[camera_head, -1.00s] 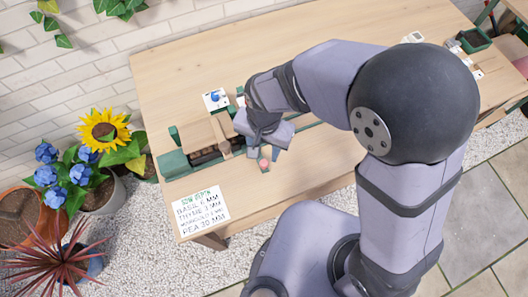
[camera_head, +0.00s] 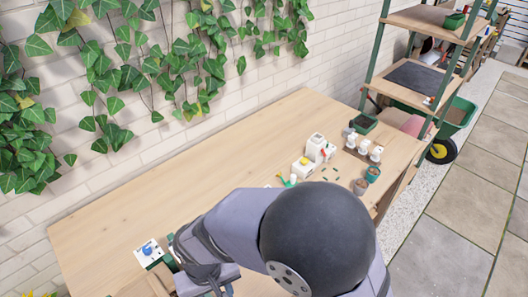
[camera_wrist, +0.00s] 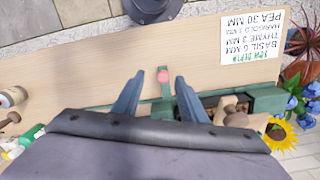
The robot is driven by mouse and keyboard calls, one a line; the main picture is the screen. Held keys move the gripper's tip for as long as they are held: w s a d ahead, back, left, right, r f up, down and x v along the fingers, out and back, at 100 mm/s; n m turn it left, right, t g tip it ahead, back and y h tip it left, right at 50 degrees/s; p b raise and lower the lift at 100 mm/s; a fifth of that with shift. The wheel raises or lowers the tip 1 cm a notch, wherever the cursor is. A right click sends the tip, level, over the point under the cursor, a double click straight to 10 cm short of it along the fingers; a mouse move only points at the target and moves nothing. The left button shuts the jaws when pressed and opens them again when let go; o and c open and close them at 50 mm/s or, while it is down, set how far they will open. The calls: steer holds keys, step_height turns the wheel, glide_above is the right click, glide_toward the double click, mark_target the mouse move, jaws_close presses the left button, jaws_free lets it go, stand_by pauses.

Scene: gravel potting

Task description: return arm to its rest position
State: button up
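My gripper (camera_wrist: 158,88) shows in the wrist view with its two blue-grey fingers apart and a gap between them. It is above the wooden table (camera_wrist: 75,75). A small pink-topped piece with green below (camera_wrist: 163,76) shows in the gap; neither finger visibly touches it. In the head view my arm fills the lower middle, bent low over the table (camera_head: 110,215). My gripper is partly cut off at the bottom edge there, and its fingers are hard to make out.
A green tray (camera_wrist: 265,99) with wooden parts lies beside the fingers. A depth sign (camera_wrist: 252,37) lies on the table. A shelf rack (camera_head: 420,78) stands beyond.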

steer(key=s+d+n+g+h, duration=0.1)
steer(key=s+d+n, duration=0.25)
steer(key=d, duration=0.55)
steer(key=w+d+r+m, duration=0.2)
steer(key=w+d+m, duration=0.1)
steer(key=d, duration=0.5)
steer(key=w+d+r+m+t+y, duration=0.1)
steer(key=w+d+r+m, duration=0.2)
steer(key=d+m, duration=0.3)
steer(key=d, duration=0.3)
steer(key=shift+w+d+r, duration=0.15)
steer(key=shift+w+d, duration=0.1)
steer(key=shift+w, duration=0.05)
steer(key=shift+c, duration=0.3)
stand_by(1.6)
